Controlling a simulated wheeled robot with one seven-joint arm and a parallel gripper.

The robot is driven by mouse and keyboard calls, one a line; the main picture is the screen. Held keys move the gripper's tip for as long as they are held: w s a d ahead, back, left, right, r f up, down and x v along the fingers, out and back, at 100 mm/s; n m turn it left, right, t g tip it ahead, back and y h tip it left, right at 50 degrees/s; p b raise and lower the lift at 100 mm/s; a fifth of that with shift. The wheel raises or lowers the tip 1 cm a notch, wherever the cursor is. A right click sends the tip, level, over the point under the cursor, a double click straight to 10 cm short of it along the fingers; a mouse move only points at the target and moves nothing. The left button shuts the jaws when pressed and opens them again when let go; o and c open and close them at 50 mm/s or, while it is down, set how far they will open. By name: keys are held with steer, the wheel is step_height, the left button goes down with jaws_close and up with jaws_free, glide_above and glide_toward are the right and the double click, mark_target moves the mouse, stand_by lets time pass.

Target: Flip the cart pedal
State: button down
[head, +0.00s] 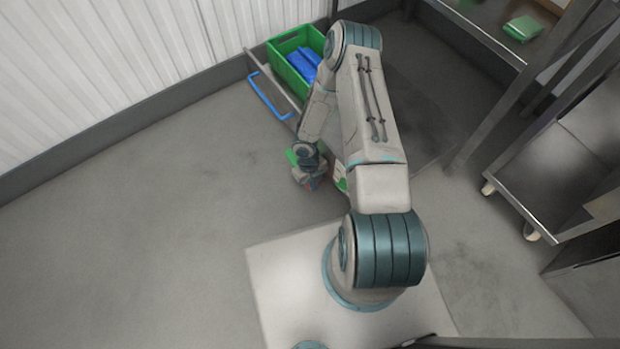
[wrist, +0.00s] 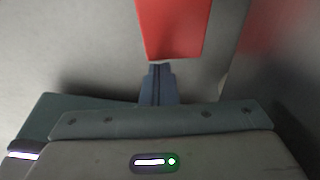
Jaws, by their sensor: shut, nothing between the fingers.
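In the wrist view, a flat red plate (wrist: 172,28), which looks like the pedal, reaches down from the top edge. My gripper (wrist: 160,69) is shut and empty, with its fingertips just below the plate's lower edge. I cannot tell whether they touch it. In the head view, my gripper (head: 312,184) is low near the floor, with a small red patch beside it. My arm hides most of the cart. A blue handle (head: 264,98) shows at the cart's left.
A green crate (head: 284,48) with blue packs (head: 303,65) stands by the white corrugated wall. A steel table with a green item (head: 523,28) is at upper right, and a wheeled steel rack (head: 540,175) is at right. The floor at left is clear.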

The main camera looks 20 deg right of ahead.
steer(key=shift+s+f, duration=0.1)
steer(key=shift+f, duration=0.25)
steer(key=shift+d, duration=0.1)
step_height(320, 180, up, 14)
steer(key=s+p, duration=0.2)
steer(key=p, duration=0.5)
steer(key=shift+s+d, duration=0.4)
